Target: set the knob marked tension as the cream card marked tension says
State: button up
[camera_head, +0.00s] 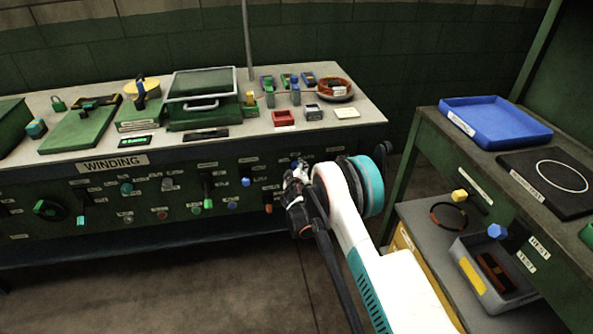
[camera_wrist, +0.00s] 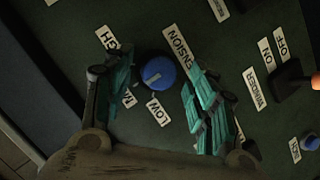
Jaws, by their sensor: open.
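The blue round knob (camera_wrist: 157,72) shows in the wrist view, with a label ending in "ENSION" (camera_wrist: 180,47) beside it. Labels reading "LOW" (camera_wrist: 158,111), one partly hidden starting "MA" (camera_wrist: 127,98), and one ending "GH" (camera_wrist: 107,39) stand around it. A short pale line shows on the knob's face. My gripper (camera_wrist: 160,97) is open, with its teal fingers on either side of the knob, apart from it. In the head view my gripper (camera_head: 297,190) is at the panel's right part. A small cream card (camera_head: 346,113) lies on the bench top; its writing is too small to read.
The panel marked "WINDING" (camera_head: 113,164) carries several other knobs and levers. In the wrist view, a dark lever with an orange tip (camera_wrist: 296,82) by "ON" and "OFF" sits to the right. A shelf unit with a blue tray (camera_head: 540,133) stands at the right.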

jog(key=v, duration=1.1)
dwell(0.4)
jog(key=s+d+r+m+g+h, duration=0.1)
jog(key=d+r+m, duration=0.1)
jog(key=d+r, duration=0.45)
jog(key=s+d+r+m+g, duration=0.1)
jog(key=d+r, duration=0.2)
jog(key=r, duration=0.7)
jog(key=s+d+r+m+g, duration=0.2)
jog(key=s+d+r+m, duration=0.1)
jog(key=s+d+r, duration=0.75)
jog(key=s+d+r+m+g, duration=0.1)
jog(key=s+d+r, duration=0.15)
jog(key=s, duration=0.55)
jog(key=s+d+r+m, duration=0.1)
jog(key=s+d+r, duration=0.15)
jog(key=s, duration=0.45)
jog(key=s+d+f+m+g, duration=0.2)
jog(key=s, duration=1.6)
jog(key=shift+y, duration=0.3)
